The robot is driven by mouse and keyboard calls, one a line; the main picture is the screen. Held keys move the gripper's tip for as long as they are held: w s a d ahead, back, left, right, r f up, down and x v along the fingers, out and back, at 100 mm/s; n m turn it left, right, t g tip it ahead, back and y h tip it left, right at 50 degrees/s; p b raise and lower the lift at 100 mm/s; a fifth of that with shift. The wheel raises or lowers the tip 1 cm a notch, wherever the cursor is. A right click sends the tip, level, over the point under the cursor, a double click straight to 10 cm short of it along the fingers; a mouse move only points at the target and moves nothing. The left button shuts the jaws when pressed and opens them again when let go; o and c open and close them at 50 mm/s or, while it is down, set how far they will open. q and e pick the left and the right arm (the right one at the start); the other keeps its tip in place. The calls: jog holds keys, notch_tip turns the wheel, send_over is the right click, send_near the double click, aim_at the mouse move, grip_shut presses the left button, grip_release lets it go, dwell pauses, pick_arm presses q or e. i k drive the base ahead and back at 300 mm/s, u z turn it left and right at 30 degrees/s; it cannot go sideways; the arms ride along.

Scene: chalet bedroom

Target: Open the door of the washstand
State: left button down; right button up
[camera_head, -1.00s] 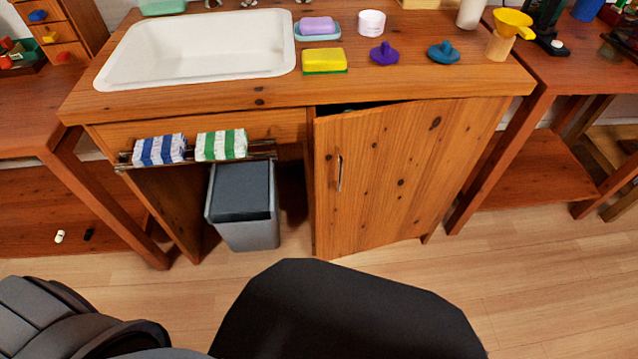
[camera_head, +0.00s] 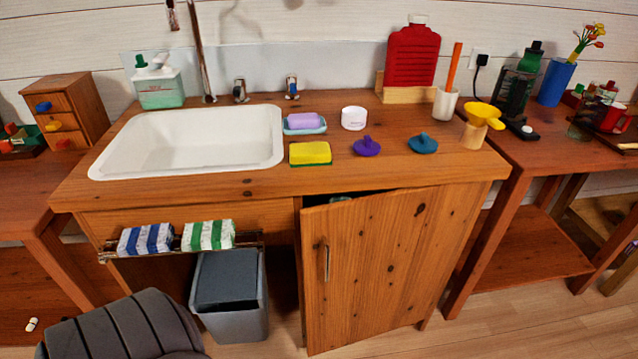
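The wooden washstand (camera_head: 270,188) stands ahead with a white basin set into its top. Its door (camera_head: 390,255) is at the lower right of the front. The door is ajar: its left edge stands out from the frame and a dark gap shows along its top. The metal handle (camera_head: 326,260) is upright near the door's left edge, with nothing touching it. A dark grey padded part, which I take to be mine, is at the bottom left. Neither of my grippers is in view.
A grey bin (camera_head: 232,294) stands in the open bay left of the door. Two striped towels hang on a rail (camera_head: 250,241) above it. A sponge (camera_head: 310,153), purple stopper (camera_head: 367,146) and blue stopper (camera_head: 422,143) lie on the top.

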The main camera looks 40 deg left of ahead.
aim_at(373, 265)
jog(key=i, duration=0.75)
jog(key=u, duration=1.85)
